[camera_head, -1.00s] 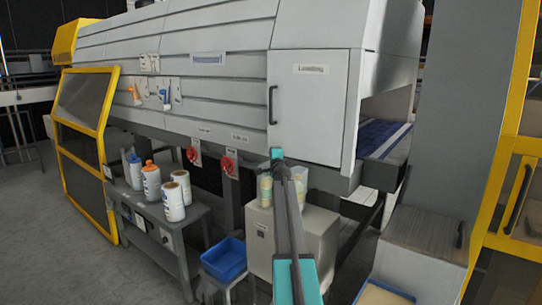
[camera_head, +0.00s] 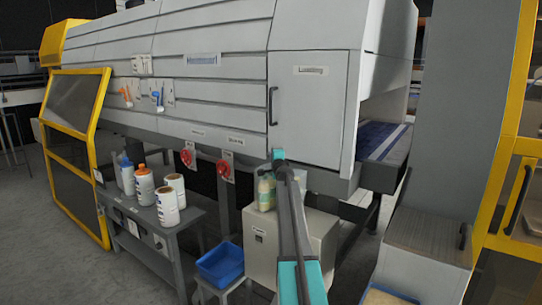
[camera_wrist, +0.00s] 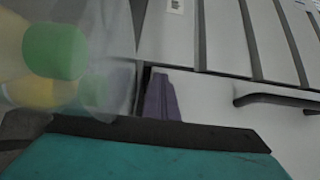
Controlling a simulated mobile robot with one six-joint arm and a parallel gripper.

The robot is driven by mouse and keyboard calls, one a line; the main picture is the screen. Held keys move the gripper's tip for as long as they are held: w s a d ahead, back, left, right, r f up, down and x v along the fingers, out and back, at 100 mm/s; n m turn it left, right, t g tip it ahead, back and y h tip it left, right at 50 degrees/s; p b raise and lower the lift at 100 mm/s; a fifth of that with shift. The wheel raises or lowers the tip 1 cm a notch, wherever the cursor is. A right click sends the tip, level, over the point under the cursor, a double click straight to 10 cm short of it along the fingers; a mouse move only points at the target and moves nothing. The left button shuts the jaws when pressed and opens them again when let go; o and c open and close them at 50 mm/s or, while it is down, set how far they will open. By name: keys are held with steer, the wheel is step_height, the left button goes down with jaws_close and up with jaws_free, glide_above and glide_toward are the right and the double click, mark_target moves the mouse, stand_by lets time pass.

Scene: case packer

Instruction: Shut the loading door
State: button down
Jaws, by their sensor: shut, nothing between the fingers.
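The loading door (camera_head: 312,110) is a pale grey panel labelled "Loading" at the right end of the machine front. It looks flush or nearly flush with the panels to its left; I cannot tell if it is fully shut. Its dark vertical handle (camera_head: 273,106) is on its left edge, and shows at the right of the wrist view (camera_wrist: 275,98). My gripper (camera_wrist: 160,97) is shut and empty, in the lower middle of the wrist view, apart from the handle. In the head view, my arm's teal end is just below the door's lower left corner, and the fingers are hidden.
Pale bottles (camera_head: 265,190) stand on a grey cabinet (camera_head: 312,232) beneath the door, close to my arm. A blue bin (camera_head: 220,263) and a side table (camera_head: 160,220) with bottles and tubs are left. Red switches (camera_head: 225,168) hang below the machine. A conveyor (camera_head: 383,140) is right.

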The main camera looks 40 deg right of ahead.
steer(key=shift+d+r, duration=0.5)
steer(key=shift+r, duration=0.05)
steer(key=shift+a, duration=0.1)
steer(key=s+a+p, duration=0.1)
steer(key=a+p, duration=0.1)
steer(key=a, duration=0.5)
steer(key=s+a+f+p, duration=0.1)
steer(key=s+a+p, duration=0.1)
steer(key=a, duration=0.5)
steer(key=shift+s+a, duration=0.15)
steer(key=shift+s, duration=0.1)
